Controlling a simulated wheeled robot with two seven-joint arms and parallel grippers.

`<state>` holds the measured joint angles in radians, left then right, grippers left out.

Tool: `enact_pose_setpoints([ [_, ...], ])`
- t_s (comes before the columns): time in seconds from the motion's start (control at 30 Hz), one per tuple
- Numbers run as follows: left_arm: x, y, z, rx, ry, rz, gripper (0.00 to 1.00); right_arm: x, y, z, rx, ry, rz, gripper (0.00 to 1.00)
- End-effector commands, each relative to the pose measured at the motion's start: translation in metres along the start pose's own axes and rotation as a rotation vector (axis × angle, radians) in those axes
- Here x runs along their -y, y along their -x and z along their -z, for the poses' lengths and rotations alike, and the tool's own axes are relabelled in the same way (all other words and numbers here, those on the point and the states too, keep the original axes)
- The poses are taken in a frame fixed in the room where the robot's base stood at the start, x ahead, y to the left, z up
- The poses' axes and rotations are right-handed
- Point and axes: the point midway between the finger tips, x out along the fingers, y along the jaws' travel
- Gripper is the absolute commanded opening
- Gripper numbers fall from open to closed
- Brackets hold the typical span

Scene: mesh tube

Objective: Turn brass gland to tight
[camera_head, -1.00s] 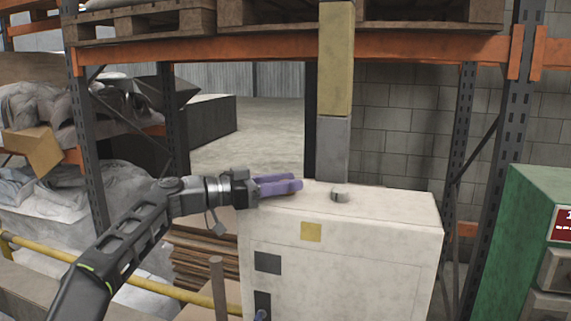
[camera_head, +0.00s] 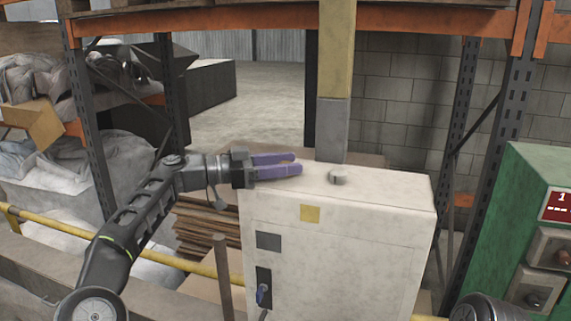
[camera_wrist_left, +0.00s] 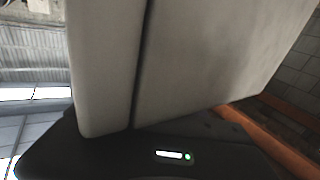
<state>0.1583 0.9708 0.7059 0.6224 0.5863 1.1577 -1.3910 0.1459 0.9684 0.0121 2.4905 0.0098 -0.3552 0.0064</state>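A small, dull, pale grey-beige fitting (camera_head: 338,177), apparently the gland, stands on top of a white cabinet (camera_head: 385,187). Its brass colour does not show clearly. My left gripper (camera_head: 298,163) reaches in from the left over the cabinet's top left part. Its two purple fingers point right towards the fitting and are apart, with nothing seen between them. A short gap separates the fingertips from the fitting. I do not make out the fitting in the left wrist view, where large pale surfaces (camera_wrist_left: 200,60) fill the middle. My right gripper is not in view.
A post (camera_head: 334,125), grey below and yellow above, rises just behind the fitting. A green cabinet (camera_head: 520,200) stands at the right. A yellow rail (camera_head: 90,238) runs along the left. Orange-beamed racking (camera_head: 420,20) spans above. A dark rounded part, probably my right arm, shows at bottom right.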

Motion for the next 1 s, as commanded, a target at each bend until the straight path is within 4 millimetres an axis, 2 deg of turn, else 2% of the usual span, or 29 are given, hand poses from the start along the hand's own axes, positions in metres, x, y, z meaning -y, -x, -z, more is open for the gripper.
enact_pose_setpoints([
  [0.1, 0.000, 0.000, 0.000, 0.001, 0.000, -0.001, 0.55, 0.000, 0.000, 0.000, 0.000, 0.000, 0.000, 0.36],
  [0.43, 0.000, 0.006, -0.002, 0.001, 0.000, 0.001, 0.55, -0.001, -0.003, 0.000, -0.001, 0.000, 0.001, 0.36],
  [0.57, 0.001, 0.021, -0.003, 0.001, 0.000, 0.002, 0.55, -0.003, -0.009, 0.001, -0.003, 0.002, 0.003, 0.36],
  [0.8, 0.001, 0.060, -0.003, 0.001, 0.000, 0.002, 0.55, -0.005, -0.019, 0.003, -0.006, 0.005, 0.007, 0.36],
  [1.0, 0.000, 0.077, -0.001, 0.001, 0.000, 0.000, 0.55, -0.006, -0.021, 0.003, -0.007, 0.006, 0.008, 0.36],
])
